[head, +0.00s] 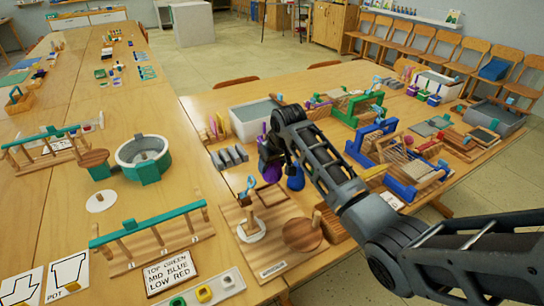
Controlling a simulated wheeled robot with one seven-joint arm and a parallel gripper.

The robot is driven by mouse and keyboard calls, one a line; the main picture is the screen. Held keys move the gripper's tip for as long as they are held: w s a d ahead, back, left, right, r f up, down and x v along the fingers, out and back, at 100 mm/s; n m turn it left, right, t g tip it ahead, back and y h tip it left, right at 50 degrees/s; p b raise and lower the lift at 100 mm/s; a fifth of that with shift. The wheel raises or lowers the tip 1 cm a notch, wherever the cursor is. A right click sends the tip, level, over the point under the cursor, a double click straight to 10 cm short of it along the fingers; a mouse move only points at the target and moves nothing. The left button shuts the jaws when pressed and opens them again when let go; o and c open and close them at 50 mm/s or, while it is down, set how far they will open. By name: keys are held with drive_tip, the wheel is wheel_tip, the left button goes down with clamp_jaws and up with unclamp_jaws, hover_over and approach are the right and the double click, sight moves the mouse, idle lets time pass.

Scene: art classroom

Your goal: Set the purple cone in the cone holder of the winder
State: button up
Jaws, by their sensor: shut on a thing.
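My gripper (268,160) is above the middle of the near table, its fingers partly hidden by my arm. It is shut on the purple cone (271,173), which hangs just under the fingers. A wooden board (272,262) that looks like the winder lies nearer, below the gripper in the picture. It bears a white disc with an upright part (251,231), a blue clamp-like piece (249,186) and a wooden disc (302,235). Its label is too small to read, and I cannot tell for certain which part is the cone holder.
A blue cone (295,179) stands close right of the purple one. Grey blocks (230,157) and a white tub (252,118) are behind. A blue-framed loom (402,160) is on the right. A green-topped rack (150,228) and a sign (168,270) are on the left.

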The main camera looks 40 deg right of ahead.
sight(272, 179)
drive_tip(key=shift+f+b, duration=2.25)
drive_tip(key=shift+f, duration=0.15)
drive_tip(key=shift+r, duration=0.1)
drive_tip(key=shift+p, duration=0.35)
drive_tip(key=shift+f, duration=0.4)
drive_tip(key=shift+f, duration=0.25)
drive_tip(key=shift+p, duration=0.4)
drive_tip(key=shift+f, duration=0.2)
idle(0.3)
drive_tip(key=shift+f, duration=0.35)
drive_tip(key=shift+f, duration=0.5)
idle(1.4)
